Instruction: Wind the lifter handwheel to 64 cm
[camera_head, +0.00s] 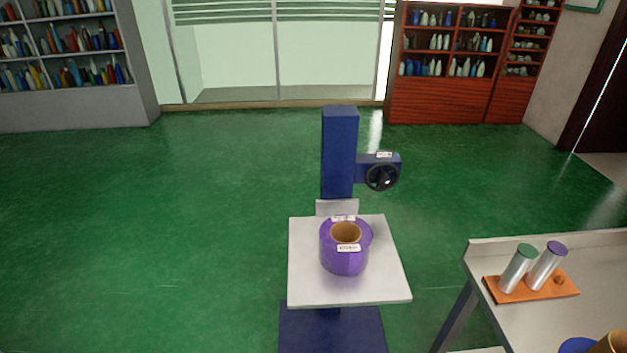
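The lifter is a blue column (340,150) standing on a blue base (333,330) on the floor ahead. Its black handwheel (382,177) sits on a blue housing to the right of the column, with a small white label on top. A white platform (305,285) is mounted at the front of the column. A purple roll (345,258) with a brown core and white labels stands upright on the platform. No height reading is legible. Neither of my grippers shows in the head view.
A grey table (590,265) at the right holds an orange board (535,288) with two silver cylinders, one green-topped, one purple-topped. A blue and brown item is cut off at the lower right. Green floor (180,230) is clear left of the lifter. Shelves stand behind.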

